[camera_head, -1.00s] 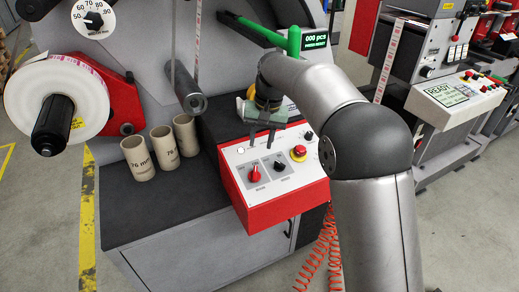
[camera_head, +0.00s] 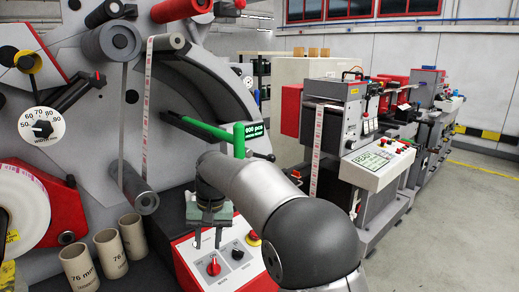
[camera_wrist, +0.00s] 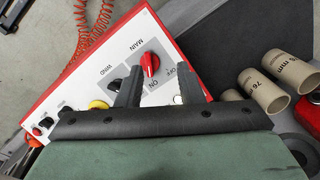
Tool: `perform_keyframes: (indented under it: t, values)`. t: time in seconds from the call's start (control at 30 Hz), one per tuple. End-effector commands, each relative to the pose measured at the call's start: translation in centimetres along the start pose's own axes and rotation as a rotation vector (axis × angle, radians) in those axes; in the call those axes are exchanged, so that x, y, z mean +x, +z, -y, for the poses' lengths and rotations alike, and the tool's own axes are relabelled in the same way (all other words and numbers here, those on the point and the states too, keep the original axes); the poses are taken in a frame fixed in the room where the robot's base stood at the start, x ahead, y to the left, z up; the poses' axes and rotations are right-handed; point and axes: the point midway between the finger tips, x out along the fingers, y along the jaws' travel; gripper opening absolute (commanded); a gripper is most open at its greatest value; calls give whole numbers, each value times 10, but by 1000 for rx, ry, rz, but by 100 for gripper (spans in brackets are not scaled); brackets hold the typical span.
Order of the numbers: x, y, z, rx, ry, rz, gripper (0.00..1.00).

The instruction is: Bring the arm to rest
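My gripper (camera_head: 208,240) hangs at the end of my grey arm, above the red and white control panel (camera_head: 187,262). In the wrist view its two fingers (camera_wrist: 160,78) stand apart with nothing held between them. The red MAIN knob (camera_wrist: 150,64) shows just beyond the fingertips, and the black WIND knob (camera_wrist: 115,85) is beside the left finger. The fingers appear clear of the knobs, though the exact gap is hard to judge. The red knob also shows in the head view (camera_head: 213,267).
Several cardboard cores (camera_head: 133,237) stand left of the panel. A label roll (camera_head: 22,205) hangs at the left. A second machine's READY panel (camera_head: 375,160) stands to the right, with open floor beyond.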

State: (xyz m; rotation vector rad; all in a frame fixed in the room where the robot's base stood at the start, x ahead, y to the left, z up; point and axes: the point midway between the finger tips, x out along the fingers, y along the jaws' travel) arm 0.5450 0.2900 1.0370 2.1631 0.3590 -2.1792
Motion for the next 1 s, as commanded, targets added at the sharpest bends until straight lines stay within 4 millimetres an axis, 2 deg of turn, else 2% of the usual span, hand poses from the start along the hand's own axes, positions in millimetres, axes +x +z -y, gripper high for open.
perform_keyframes:
  t: [0.03, 0.17, 0.27, 0.37, 0.47, 0.5, 0.6, 0.7, 0.8, 0.9, 1.0]
  values:
    - [-6, 8, -16, 16, 5, -5, 34]
    - [-16, 33, -50, 35, 18, -13, 34]
    - [-22, 60, -79, 54, 29, -19, 34]
    - [-26, 97, -113, 78, 44, -27, 34]
    - [-25, 151, -151, 105, 62, -35, 34]
    - [-22, 177, -165, 117, 71, -37, 34]
    - [-8, 238, -193, 141, 92, -42, 34]
    - [9, 287, -210, 156, 108, -42, 34]
    - [23, 319, -218, 165, 118, -40, 34]
    - [30, 334, -221, 169, 123, -40, 34]
    - [33, 339, -222, 169, 124, -38, 34]
